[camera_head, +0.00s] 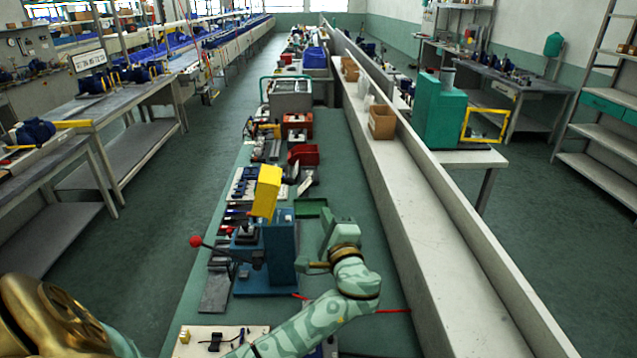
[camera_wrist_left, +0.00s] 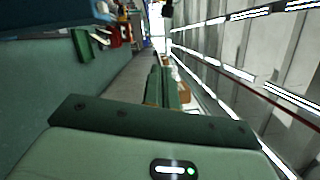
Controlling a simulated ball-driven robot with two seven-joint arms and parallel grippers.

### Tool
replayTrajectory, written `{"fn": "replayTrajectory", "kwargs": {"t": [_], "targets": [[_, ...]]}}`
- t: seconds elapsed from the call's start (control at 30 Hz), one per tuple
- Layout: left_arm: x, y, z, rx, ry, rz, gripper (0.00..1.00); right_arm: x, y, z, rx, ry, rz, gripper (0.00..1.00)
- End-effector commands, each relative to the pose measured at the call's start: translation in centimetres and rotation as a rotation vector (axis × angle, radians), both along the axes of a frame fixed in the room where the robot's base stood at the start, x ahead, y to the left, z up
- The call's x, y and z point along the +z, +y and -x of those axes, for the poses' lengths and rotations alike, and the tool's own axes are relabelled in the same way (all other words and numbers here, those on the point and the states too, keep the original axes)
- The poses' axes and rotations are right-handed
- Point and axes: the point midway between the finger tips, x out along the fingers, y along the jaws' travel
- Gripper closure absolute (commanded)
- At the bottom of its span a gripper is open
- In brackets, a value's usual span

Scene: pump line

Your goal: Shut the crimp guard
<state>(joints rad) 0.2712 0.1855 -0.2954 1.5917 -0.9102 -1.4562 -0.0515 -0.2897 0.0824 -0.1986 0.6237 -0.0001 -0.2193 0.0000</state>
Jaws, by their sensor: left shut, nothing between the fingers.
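The crimp guard (camera_head: 267,191) looks like the yellow box-shaped cover raised and slightly tilted above the blue press (camera_head: 281,258); it appears open. The press has a lever with a red knob on its left. My left gripper (camera_head: 328,230) is to the right of the press, lower than the guard in the head view, apart from it. Its fingers are together and empty; they also show in the left wrist view (camera_wrist_left: 162,88). The dark blue shape at that view's upper left may be the press (camera_wrist_left: 45,20). The guard is not clear there. My right gripper is not in view.
A white board (camera_head: 196,341) with small parts is in front. A long pale ledge (camera_head: 410,190) bounds the bench on the right. Green bench top is bare between my left gripper and the ledge.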

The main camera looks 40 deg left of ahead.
Motion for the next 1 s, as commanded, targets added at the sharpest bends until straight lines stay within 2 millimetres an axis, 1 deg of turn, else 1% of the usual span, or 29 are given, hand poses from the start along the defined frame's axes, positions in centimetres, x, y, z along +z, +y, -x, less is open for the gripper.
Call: {"fn": "replayTrajectory", "kwargs": {"t": [0.07,0.17,0.27,0.4,0.5,0.6,0.73,0.9,1.0], "targets": [[0.1,-0.3,-0.2,-0.001,-0.005,0.012,1.0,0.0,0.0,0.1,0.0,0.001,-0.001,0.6],[0.3,0.4,-0.9,0.001,-0.005,0.012,1.0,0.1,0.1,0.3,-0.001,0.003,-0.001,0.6],[0.5,1.9,-1.9,0.001,-0.006,0.01,1.0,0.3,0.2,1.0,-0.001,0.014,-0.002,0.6],[0.6,4.4,-3.7,0.001,-0.004,0.009,1.0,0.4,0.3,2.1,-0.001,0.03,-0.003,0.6],[0.8,6.1,-5.0,0.001,-0.005,0.011,1.0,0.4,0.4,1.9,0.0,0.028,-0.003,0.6],[0.8,7.7,-6.1,0.002,-0.004,0.011,1.0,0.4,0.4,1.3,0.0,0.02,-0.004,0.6],[1.6,9.1,-4.5,-0.001,-0.004,0.012,1.0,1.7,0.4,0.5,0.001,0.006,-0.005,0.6],[1.9,10.2,-3.6,0.0,-0.003,0.013,1.0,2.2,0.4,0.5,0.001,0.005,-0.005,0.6],[1.8,10.3,-3.5,0.0,-0.003,0.014,1.0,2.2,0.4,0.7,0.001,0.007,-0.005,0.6]]}}
